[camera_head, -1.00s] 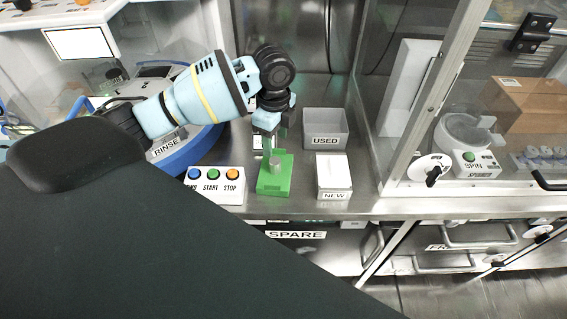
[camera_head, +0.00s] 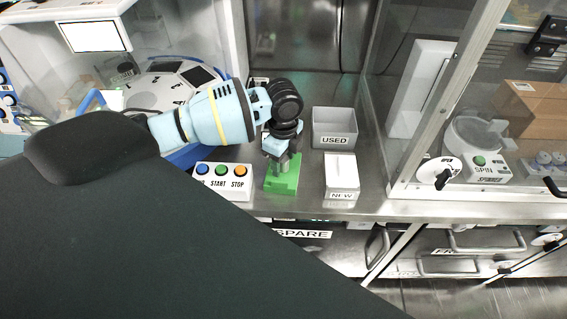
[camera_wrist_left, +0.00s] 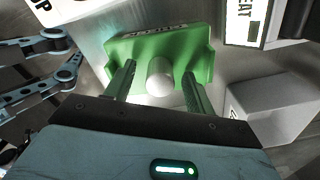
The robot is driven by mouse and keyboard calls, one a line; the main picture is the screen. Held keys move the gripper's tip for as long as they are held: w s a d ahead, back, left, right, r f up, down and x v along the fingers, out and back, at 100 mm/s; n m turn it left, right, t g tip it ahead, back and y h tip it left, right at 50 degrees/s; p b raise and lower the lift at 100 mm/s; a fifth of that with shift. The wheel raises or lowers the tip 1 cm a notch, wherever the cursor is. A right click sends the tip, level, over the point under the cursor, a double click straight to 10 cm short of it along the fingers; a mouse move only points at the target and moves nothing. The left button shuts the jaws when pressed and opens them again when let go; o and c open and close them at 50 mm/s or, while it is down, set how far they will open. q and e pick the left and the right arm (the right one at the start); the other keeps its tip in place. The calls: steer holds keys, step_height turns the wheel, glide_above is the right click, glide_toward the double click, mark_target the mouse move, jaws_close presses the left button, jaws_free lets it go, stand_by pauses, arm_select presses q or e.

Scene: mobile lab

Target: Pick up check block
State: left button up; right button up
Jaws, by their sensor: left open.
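A green block (camera_head: 282,184) with a pale grey cylindrical post stands on the steel counter, right of a white button box. I take it for the check block; its label is too blurred to read. It also shows in the left wrist view (camera_wrist_left: 150,45), with the rounded post (camera_wrist_left: 160,76) in the middle. My left gripper (camera_head: 279,161) points down just above the block. In the left wrist view my left gripper (camera_wrist_left: 159,70) is open, one finger on each side of the post, with gaps showing. My right gripper is not in view.
The button box (camera_head: 223,196) stands close on the left. A grey bin marked USED (camera_head: 335,142) and a white box marked NEW (camera_head: 341,173) stand on the right. A glass-fronted cabinet (camera_head: 440,100) stands further right. The counter's front edge is close.

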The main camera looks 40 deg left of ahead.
arm_select(q)
steer(key=shift+c, duration=0.4)
jaws_close()
steer(key=shift+r, duration=0.1)
step_height(320, 180, up, 10)
steer(key=shift+f+p, duration=0.1)
steer(key=shift+p, duration=0.25)
